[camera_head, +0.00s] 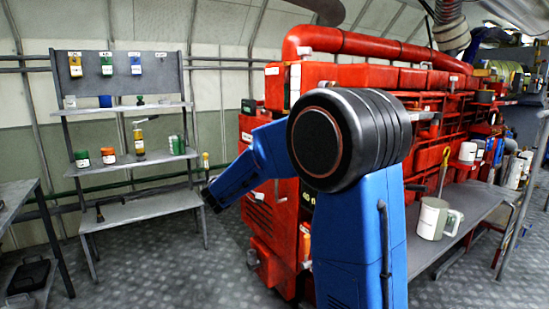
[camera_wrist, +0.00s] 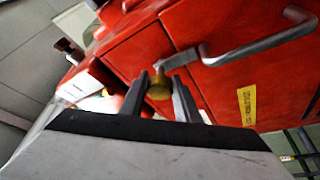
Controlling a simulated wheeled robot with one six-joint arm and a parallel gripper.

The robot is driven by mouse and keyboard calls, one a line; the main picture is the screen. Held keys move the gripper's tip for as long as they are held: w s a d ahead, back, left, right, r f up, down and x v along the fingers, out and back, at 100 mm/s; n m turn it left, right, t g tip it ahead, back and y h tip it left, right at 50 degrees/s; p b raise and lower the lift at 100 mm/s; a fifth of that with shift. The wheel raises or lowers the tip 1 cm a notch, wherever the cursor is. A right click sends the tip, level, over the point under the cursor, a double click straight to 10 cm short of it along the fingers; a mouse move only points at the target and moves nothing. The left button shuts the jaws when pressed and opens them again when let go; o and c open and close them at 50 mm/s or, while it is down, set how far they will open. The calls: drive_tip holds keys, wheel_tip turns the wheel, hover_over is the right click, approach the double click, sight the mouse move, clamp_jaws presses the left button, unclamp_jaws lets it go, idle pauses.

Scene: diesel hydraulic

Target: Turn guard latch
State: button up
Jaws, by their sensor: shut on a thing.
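The guard latch (camera_wrist: 158,86) looks like a small brass knob on the red panel in the wrist view. My gripper (camera_wrist: 160,80) has one grey finger on each side of it and is shut on it. The fingertips reach close to the red panel face. How far the latch is turned cannot be told. In the head view my blue arm stands in front of the red machine (camera_head: 400,78), and I cannot make out the gripper or the latch there.
A bent metal handle (camera_wrist: 262,46) sits close right of the latch, with a yellow label (camera_wrist: 246,105) below it. In the head view, a shelf rack (camera_head: 130,104) with bottles stands left. A grey bench (camera_head: 440,250) with a white jug (camera_head: 432,217) is right.

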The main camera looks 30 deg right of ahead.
drive_tip(key=shift+f, duration=0.1)
idle(0.3)
drive_tip(key=o, duration=1)
drive_tip(key=shift+o, duration=0.2)
drive_tip(key=v, duration=1.7)
drive_tip(key=shift+a, duration=0.2)
